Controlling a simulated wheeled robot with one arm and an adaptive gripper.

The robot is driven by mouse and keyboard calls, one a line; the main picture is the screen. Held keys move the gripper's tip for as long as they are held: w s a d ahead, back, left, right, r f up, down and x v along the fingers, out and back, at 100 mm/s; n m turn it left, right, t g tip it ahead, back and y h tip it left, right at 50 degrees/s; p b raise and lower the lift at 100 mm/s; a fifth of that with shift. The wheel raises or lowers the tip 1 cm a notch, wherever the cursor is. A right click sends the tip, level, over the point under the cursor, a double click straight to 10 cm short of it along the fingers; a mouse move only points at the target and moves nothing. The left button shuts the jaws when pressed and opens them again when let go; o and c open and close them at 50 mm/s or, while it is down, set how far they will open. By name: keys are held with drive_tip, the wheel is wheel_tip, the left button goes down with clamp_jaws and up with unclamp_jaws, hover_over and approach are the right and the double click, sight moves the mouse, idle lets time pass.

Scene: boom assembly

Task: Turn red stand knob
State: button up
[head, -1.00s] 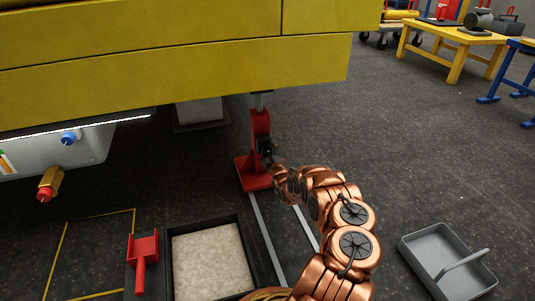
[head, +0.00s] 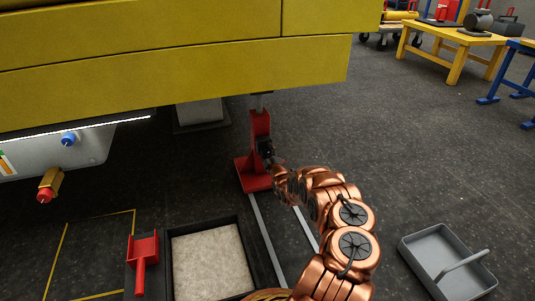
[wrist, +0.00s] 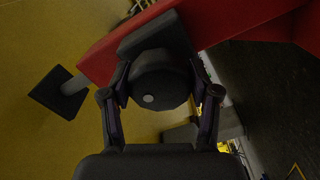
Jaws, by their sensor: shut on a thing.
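The red stand (head: 260,130) stands on the floor under the yellow boom, with a grey post at its top. Its dark round knob (wrist: 160,82) faces the wrist camera and has a pale dot on it. My gripper (wrist: 158,90) is shut on the knob, one finger on each side of it. In the head view my gripper (head: 266,152) is small and dark at the stand's right side, and the knob is hidden there. The red body of the stand (wrist: 235,20) also crosses the top of the wrist view.
The yellow boom (head: 180,65) hangs just above the stand. A black-rimmed tray (head: 207,262) and a red bracket-like part (head: 143,262) lie at front left. A grey tray with a handle (head: 445,258) lies at right. The floor right of the stand is open.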

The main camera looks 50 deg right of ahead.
drive_tip(key=shift+a+m+p, duration=0.15)
drive_tip(key=shift+m+p, duration=0.25)
drive_tip(key=shift+p, duration=0.1)
